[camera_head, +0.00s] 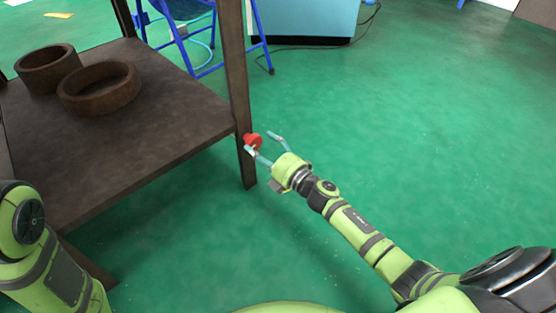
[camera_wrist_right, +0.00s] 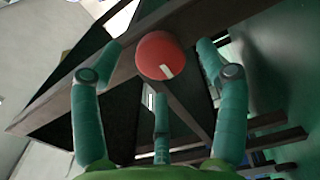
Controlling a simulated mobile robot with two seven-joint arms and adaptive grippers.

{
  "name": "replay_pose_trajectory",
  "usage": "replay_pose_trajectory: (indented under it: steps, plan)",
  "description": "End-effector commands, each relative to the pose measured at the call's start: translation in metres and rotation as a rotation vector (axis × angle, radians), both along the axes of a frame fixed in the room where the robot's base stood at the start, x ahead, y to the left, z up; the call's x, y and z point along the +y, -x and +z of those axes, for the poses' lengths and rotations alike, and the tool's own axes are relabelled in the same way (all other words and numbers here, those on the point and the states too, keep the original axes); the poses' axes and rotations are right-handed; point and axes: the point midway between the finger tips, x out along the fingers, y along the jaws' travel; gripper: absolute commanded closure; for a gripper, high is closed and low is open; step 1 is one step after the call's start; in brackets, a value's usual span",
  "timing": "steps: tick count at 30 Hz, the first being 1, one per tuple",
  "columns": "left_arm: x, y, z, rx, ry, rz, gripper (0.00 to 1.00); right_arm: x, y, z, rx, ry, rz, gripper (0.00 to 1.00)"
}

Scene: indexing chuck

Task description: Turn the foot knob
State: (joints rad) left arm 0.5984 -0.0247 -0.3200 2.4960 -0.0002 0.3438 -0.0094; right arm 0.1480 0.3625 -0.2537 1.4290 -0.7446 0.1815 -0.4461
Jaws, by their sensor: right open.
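The foot knob (camera_head: 252,140) is red and round, on the outer side of a dark table leg (camera_head: 238,100), below the level of the shelf. My right gripper (camera_head: 264,146) is open, its fingers pointing at the knob from the right. In the right wrist view the knob (camera_wrist_right: 161,56) has a short white mark near its lower edge. It shows between and ahead of the spread fingers (camera_wrist_right: 155,75). I cannot tell whether any finger touches it. My left arm shows at the lower left of the head view, but its gripper is out of view.
The dark shelf (camera_head: 120,150) left of the knob carries two brown rings, a nearer one (camera_head: 99,88) and a farther one (camera_head: 47,68). A blue metal frame (camera_head: 262,40) and a light-blue cabinet (camera_head: 304,20) stand behind. The green floor to the right is clear.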

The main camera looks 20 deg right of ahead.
Motion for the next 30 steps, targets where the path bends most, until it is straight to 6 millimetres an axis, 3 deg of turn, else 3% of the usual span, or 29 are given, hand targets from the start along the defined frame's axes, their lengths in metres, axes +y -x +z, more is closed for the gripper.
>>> replay_pose_trajectory:
  steps: [6,12,30]
  plan:
    - [0.0,0.001,0.0,-0.002,-0.001,0.001,0.41,-0.016,0.046,-0.001,0.003,0.001,0.001,0.26]
    - [0.0,0.001,0.0,-0.002,-0.001,0.001,0.41,-0.025,0.07,0.0,0.002,-0.002,0.0,0.26]
    - [0.0,0.0,0.0,-0.002,-0.001,0.002,0.41,-0.028,0.078,0.0,-0.001,-0.001,0.0,0.26]
